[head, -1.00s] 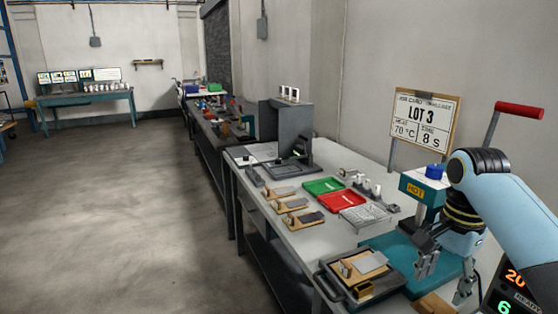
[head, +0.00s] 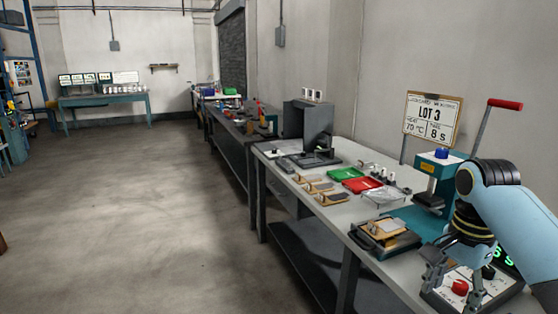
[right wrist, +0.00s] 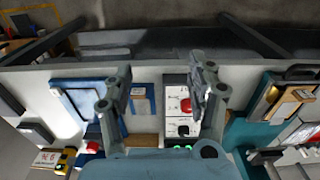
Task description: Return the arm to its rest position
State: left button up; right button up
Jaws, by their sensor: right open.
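My right arm (head: 520,210) comes in from the right edge in the head view, its pale blue links bent down over the near end of the bench. My right gripper (head: 455,280) points down, open and empty, above a white control box (head: 492,296) with a red knob. In the right wrist view my right gripper (right wrist: 160,78) shows two spread fingers with nothing between them; the control box (right wrist: 180,128) lies beyond. My left gripper is in neither view.
The grey bench (head: 345,213) carries a teal press (head: 438,175), a dark tray (head: 366,242) with a wooden fixture, a green tray (head: 347,173) and a red tray (head: 361,187). A LOT 3 sign (head: 432,118) stands behind. The floor (head: 130,220) at left is clear.

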pick_arm(q)
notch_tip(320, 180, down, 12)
jog(key=b, duration=1.2)
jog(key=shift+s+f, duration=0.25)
pick_arm(e)
jog(key=s+f+n, duration=0.7)
jog(key=s+f, duration=1.5)
jog(key=f, duration=0.4)
jog(key=s+f+n+t, duration=0.1)
jog(key=s+f+n, duration=0.5)
jog(key=s+f, duration=1.7)
notch_tip(320, 180, down, 4)
jog(key=shift+d+f+n+h, duration=0.2)
jog(key=shift+d+n+h, duration=0.15)
jog(key=shift+n+h, duration=0.05)
